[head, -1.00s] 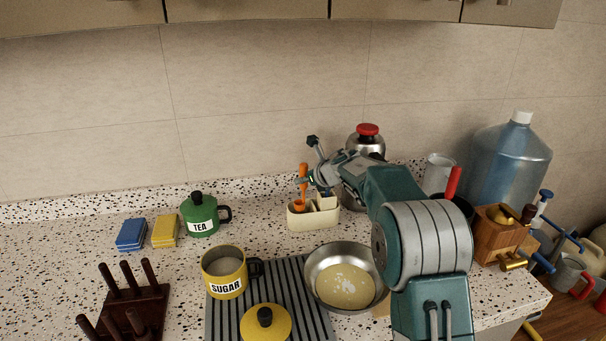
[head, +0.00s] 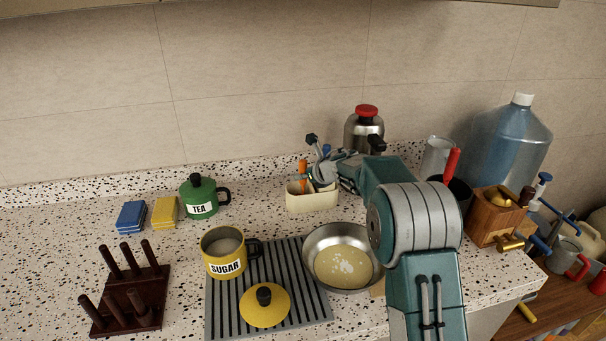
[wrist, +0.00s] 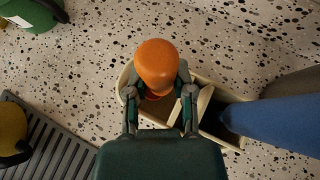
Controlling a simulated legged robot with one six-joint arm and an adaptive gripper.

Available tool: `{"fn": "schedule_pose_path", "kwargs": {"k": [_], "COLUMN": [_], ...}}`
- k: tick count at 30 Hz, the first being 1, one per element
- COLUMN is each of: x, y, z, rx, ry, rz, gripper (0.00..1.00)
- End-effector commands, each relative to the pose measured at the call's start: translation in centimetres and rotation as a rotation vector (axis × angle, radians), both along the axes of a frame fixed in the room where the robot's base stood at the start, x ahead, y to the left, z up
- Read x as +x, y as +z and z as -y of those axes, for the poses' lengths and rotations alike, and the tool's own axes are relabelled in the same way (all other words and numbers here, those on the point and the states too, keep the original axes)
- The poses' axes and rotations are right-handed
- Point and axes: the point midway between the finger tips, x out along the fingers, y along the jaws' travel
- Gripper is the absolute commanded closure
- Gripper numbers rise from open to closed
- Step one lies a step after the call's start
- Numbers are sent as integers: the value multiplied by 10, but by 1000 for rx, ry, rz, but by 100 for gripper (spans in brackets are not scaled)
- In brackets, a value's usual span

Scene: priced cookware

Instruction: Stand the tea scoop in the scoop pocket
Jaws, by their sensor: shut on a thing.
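The orange tea scoop (head: 303,169) stands roughly upright in my gripper, its lower part hidden inside the left compartment of the cream holder (head: 312,202). In the wrist view the scoop's rounded orange end (wrist: 157,62) faces the camera, and the holder's rim (wrist: 222,140) runs around and below it. My gripper (wrist: 157,88) is shut on the scoop, one finger on each side, above the holder's left compartment. In the head view my gripper (head: 311,178) is small and partly hidden. Whether the scoop touches the compartment floor cannot be seen.
A blue handle (wrist: 278,122) rises from the holder's right compartment, close beside my gripper. A red-lidded steel kettle (head: 364,131) stands behind my arm. A steel pan (head: 311,240) and a yellow sugar mug (head: 224,254) are in front.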

Motion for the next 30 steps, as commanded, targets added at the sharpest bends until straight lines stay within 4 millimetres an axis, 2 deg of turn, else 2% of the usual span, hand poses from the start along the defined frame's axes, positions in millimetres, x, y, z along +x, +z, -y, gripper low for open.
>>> {"fn": "schedule_pose_path", "kwargs": {"k": [2,3,5,6,20,30], "x": [0,0,0,0,-4,-45], "y": [0,0,0,0,4,39], "z": [0,0,0,0,4,37], "rx": [0,0,0,0,0,-2], "ry": [0,0,0,0,-1,-2], "rz": [0,0,0,0,0,2], "gripper": [97,64,37,28,28,28]}}
